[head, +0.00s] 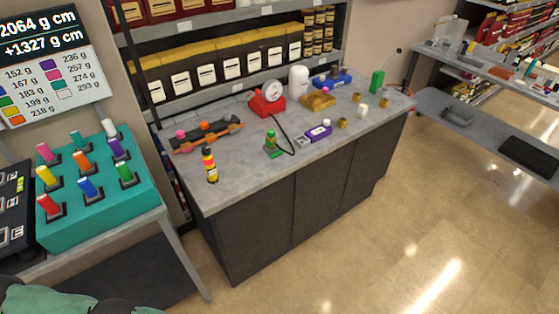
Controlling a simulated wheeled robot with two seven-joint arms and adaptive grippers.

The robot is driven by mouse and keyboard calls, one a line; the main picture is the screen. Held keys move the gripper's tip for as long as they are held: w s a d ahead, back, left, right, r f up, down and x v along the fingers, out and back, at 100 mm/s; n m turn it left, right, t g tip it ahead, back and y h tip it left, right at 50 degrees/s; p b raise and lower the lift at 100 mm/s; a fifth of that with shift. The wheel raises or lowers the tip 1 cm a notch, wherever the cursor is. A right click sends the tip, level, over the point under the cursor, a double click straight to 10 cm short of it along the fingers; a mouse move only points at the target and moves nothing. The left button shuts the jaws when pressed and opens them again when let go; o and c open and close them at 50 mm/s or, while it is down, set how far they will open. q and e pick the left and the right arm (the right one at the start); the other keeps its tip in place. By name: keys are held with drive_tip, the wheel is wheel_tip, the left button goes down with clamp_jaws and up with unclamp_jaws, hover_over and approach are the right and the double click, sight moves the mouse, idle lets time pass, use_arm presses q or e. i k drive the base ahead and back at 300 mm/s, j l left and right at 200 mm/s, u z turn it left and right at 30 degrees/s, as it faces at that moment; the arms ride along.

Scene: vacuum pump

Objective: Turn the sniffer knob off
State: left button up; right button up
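A grey counter (226,182) holds several small devices. A red unit with a round white dial (272,91) stands near its back, and a black cable runs from it toward a small green piece (272,145) at the front. A green upright box (377,81) stands at the right, with a thin dark-tipped wand behind it. A purple-blue device (319,131) lies near the middle. I cannot tell which of these carries the sniffer knob, or how that knob is set. Neither gripper shows; only dark and teal parts of mine appear at the lower left.
A teal block with coloured pegs (90,228) is on a table at the left. A white canister (299,80) and gold block (318,100) stand farther back. The floor (400,225) at the right is clear.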

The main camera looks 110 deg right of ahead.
sight(205, 150)
drive_tip(key=z, duration=3.05)
